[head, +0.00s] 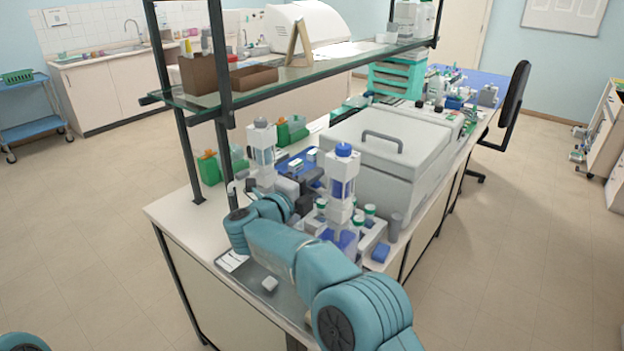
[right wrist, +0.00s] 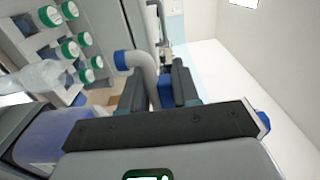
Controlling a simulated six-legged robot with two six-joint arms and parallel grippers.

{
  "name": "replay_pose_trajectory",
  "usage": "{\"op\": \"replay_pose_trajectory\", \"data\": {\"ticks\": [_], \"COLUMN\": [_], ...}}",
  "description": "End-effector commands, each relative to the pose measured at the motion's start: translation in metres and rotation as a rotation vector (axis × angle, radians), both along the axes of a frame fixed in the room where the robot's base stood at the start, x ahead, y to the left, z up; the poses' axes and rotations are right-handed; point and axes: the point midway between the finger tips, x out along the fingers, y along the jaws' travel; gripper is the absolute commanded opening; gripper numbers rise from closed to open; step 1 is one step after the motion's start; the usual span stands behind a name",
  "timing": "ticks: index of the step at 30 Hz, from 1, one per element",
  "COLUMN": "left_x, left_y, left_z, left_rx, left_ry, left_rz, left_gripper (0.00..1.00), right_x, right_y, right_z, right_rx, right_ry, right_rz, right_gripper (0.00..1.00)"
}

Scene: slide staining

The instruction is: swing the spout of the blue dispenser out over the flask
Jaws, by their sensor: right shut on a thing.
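The blue dispenser (head: 341,188), white with a blue cap and blue contents, stands upright on the bench in the head view. My right gripper (head: 304,203) reaches in beside it from the left, partly hidden by my arm. In the right wrist view its dark fingers (right wrist: 158,92) are closed around a white curved spout (right wrist: 145,64) with a blue tip. The tip points left in that view, toward the green-capped bottles. A clear vessel (right wrist: 32,76), perhaps the flask, shows at the left; I cannot tell whether the tip is over it. My left gripper is out of view.
A second dispenser with a grey cap (head: 261,140) stands to the left. A glass shelf (head: 290,80) with dark posts overhangs the bench.

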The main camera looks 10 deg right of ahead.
Motion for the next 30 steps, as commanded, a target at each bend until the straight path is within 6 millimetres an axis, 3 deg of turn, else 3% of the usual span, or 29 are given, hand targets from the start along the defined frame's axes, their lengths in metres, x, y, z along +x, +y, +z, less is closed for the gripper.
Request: {"op": "replay_pose_trajectory", "data": {"ticks": [13, 14, 15, 16, 30], "left_x": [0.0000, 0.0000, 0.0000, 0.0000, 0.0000], "left_y": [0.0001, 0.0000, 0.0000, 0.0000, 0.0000], "left_z": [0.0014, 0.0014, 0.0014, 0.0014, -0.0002], "left_rx": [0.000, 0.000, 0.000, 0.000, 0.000], "left_ry": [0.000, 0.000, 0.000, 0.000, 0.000], "left_rz": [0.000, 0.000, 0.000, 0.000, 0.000], "left_gripper": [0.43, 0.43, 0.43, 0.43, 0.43], "right_x": [0.0005, 0.0005, 0.0005, 0.0005, 0.0006], "right_y": [-0.0015, -0.0015, -0.0015, -0.0014, -0.0027], "right_z": [0.0017, 0.0017, 0.0017, 0.0016, 0.0000], "right_rx": [-0.001, -0.001, 0.000, 0.000, 0.000], "right_ry": [-0.003, -0.003, -0.004, -0.004, -0.001], "right_rz": [-0.012, -0.012, -0.011, -0.011, -0.010], "right_gripper": [0.00, 0.34, 0.47, 0.49, 0.49]}}
